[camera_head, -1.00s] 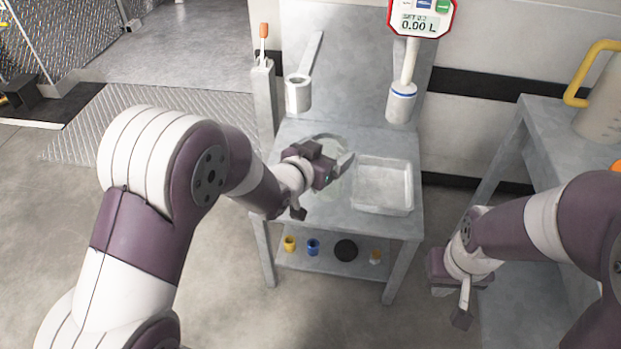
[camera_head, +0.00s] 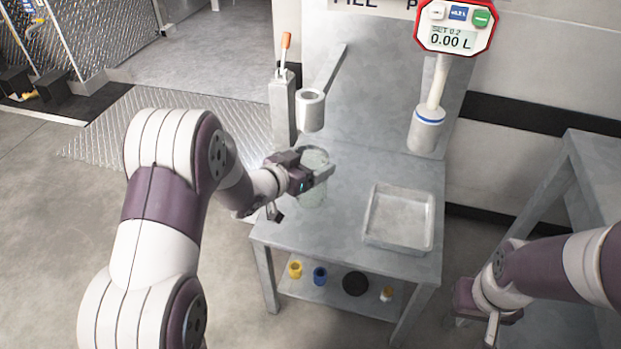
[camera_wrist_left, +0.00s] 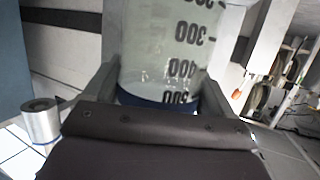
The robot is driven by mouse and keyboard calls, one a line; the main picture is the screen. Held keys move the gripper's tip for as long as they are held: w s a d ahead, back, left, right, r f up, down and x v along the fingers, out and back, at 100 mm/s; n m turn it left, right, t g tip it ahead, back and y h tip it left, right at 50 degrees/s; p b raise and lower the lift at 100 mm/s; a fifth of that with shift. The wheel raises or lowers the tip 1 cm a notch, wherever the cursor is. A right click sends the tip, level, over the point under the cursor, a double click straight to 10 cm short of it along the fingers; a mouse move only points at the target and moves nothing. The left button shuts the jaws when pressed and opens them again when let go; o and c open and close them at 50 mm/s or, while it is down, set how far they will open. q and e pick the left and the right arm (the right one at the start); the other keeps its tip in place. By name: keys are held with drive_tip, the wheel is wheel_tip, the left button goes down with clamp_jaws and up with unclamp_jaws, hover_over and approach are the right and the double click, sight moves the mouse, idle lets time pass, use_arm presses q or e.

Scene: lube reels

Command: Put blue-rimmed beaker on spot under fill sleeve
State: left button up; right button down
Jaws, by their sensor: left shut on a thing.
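The clear beaker (camera_head: 314,190) is between the fingers of my left gripper (camera_head: 318,177). It looks roughly upright at the left of the grey bench. In the left wrist view its blue rim (camera_wrist_left: 160,101) and black volume marks show close to the jaws. A white open sleeve (camera_head: 311,112) on a bracket stands just behind and above the beaker. A second white sleeve with a blue ring (camera_head: 427,130) hangs under the display at the right. I cannot tell whether the beaker touches the bench. My right gripper (camera_head: 487,312) is low at the right, its jaws unclear.
A shallow metal tray (camera_head: 369,238) sits on the bench's right half. A post with an orange-tipped lever (camera_head: 285,52) stands at the back left. The display (camera_head: 452,38) reads 0.00 L. Small coloured items lie on the lower shelf (camera_head: 335,297). Another table (camera_head: 590,170) stands right.

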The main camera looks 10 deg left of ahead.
use_arm(q)
wheel_tip(320, 180, down, 4)
drive_tip(key=shift+r+b, duration=0.1)
drive_tip(key=shift+b, duration=0.85)
drive_tip(key=shift+r, duration=0.25)
drive_tip(key=shift+f, duration=0.25)
drive_tip(key=o, duration=1.3)
drive_tip(key=shift+r, duration=0.1)
drive_tip(key=shift+r+p, duration=0.25)
drive_tip(key=shift+p, duration=0.1)
drive_tip(key=s+a+r+n+g+y+p, duration=0.1)
drive_tip(key=s+a+g+y+p, duration=0.2)
drive_tip(key=s, duration=0.4)
drive_tip(key=s+a+r+n+g+y+p, duration=0.1)
drive_tip(key=s+a+g+y+p, duration=0.1)
drive_tip(key=s+a+y, duration=0.3)
drive_tip(key=s+d+n+g, duration=0.1)
drive_tip(key=s+d+g, duration=0.1)
drive_tip(key=s, duration=0.2)
drive_tip(key=s+d+g+h, duration=0.1)
drive_tip(key=s+d+g, duration=0.1)
drive_tip(key=s, duration=0.3)
drive_tip(key=s+d+n+g+h, duration=0.1)
drive_tip(key=s+d+g, duration=0.1)
drive_tip(key=s, duration=0.3)
drive_tip(key=shift+s+r+n+g, duration=0.15)
drive_tip(key=shift+r+n+g, duration=0.2)
drive_tip(key=shift+g, duration=0.15)
